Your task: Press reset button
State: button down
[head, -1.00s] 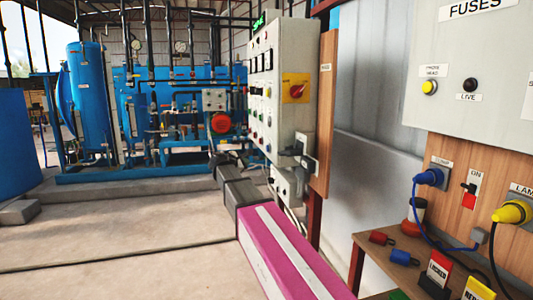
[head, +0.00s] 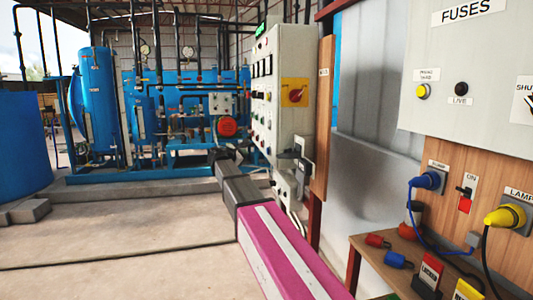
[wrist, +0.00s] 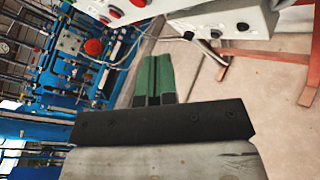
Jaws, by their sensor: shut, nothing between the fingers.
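A light grey control panel (head: 299,75) stands ahead in the head view, seen at a steep angle. Its left face carries a column of small coloured buttons and lamps, too small to read, so I cannot tell which is the reset button. My gripper (head: 222,155) is low, just left of the panel face. In the wrist view my gripper (wrist: 153,95) has its green fingers shut together and empty. The panel's lower part (wrist: 165,10) shows at the top there, with red and grey buttons (wrist: 117,12) beyond the fingertips and apart from them.
Blue tanks and pipework (head: 97,90) stand at the back left. A yellow plate with a red rotary switch (head: 294,92) is on the panel's side. A grey fuse box (head: 460,80) and wooden board (head: 455,160) with plugs are close on the right.

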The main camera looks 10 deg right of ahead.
jog(key=d, duration=0.7)
jog(key=shift+d, duration=0.1)
dwell(2.0)
jog(key=shift+d, duration=0.3)
jog(key=shift+d, duration=0.45)
dwell(0.8)
dwell(0.3)
jog(key=shift+a, duration=0.85)
jog(key=shift+a, duration=0.1)
jog(key=a, duration=0.5)
